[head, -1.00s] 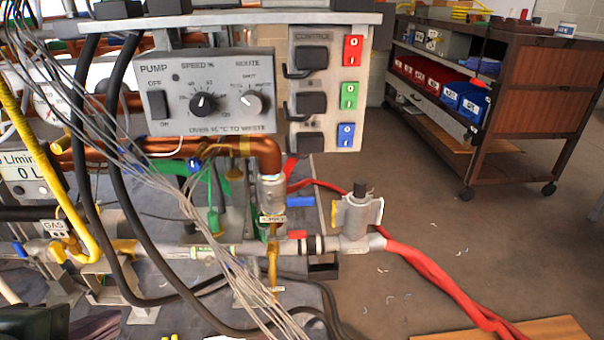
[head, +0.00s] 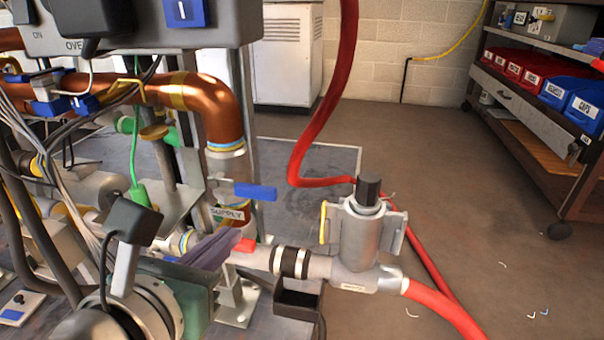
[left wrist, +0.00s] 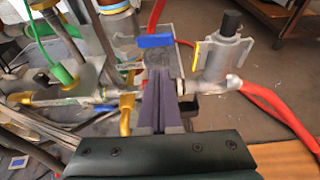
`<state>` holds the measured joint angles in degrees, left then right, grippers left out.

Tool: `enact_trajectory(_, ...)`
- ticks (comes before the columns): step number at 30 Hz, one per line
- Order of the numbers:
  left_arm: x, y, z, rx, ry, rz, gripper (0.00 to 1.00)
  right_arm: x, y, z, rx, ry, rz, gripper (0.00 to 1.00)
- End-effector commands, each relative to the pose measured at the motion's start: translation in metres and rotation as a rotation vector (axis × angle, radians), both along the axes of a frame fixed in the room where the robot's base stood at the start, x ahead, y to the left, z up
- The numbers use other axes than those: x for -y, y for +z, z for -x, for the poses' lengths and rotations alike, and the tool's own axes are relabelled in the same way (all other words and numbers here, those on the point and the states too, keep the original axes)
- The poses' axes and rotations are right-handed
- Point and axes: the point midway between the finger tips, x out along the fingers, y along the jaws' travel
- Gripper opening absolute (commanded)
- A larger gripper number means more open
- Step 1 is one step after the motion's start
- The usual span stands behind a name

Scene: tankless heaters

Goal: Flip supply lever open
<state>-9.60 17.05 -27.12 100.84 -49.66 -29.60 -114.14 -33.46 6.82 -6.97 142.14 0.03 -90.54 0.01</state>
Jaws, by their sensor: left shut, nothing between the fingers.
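A blue lever handle (head: 255,191) sticks out sideways beside the copper supply pipe (head: 222,120), just above a SUPPLY label (head: 229,214). It also shows in the left wrist view as a blue bar (left wrist: 155,41) lying crosswise just beyond the fingertips. My left gripper (head: 228,240) is shut and empty. Its dark fingers reach in from the left below the blue handle, near a red handle (head: 245,245) on the lower pipe. In the left wrist view the closed fingers (left wrist: 160,68) point towards the blue bar, and contact cannot be told. My right gripper is not in view.
A grey cylindrical fitting (head: 362,240) with a black cap and yellow handle stands right of the fingers. Red hoses (head: 325,130) run behind and beyond it. A control panel (head: 225,20) overhangs at the upper left. Open floor lies to the right, before a bin cart (head: 530,110).

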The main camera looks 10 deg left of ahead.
Motion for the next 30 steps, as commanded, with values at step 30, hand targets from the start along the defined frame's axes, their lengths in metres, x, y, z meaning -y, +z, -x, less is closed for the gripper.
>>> enact_trajectory(30, 0.003, -0.033, -0.095, -0.001, 0.003, 0.004, 0.00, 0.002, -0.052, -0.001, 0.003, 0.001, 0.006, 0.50)
